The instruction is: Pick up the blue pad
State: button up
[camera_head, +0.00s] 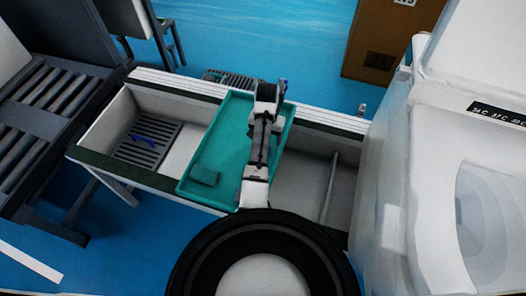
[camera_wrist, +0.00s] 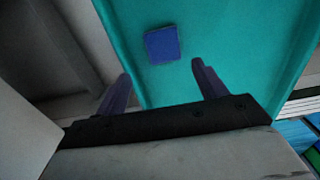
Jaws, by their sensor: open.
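The blue pad (camera_wrist: 162,44) is a small, flat, rectangular block lying on the teal tray (camera_wrist: 225,25) in the wrist view. My gripper (camera_wrist: 160,68) is open and empty, its two dark purple fingers apart. The pad shows just beyond the fingertips, roughly between their lines and apart from both. In the head view, my gripper (camera_head: 268,90) is over the far end of the tray (camera_head: 228,135), and my arm hides part of it. A dark teal block (camera_head: 205,175) lies near the tray's close left corner. I cannot tell whether it is the same pad.
The tray rests across a long white trough (camera_head: 182,155). Left of it are a dark grate (camera_head: 150,145) and a blue item (camera_head: 150,137). A divider (camera_head: 328,188) stands in the right section. A white toilet (camera_head: 425,180) stands close on the right; a brown box (camera_head: 388,45) is behind.

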jog(key=f, duration=0.2)
jog(key=f+p, duration=0.1)
jog(key=f, duration=0.2)
jog(key=shift+w+a+f, duration=0.15)
jog(key=shift+a+f, duration=0.15)
jog(key=shift+a, duration=0.05)
jog(key=shift+c, duration=0.4)
jog(key=c, duration=1)
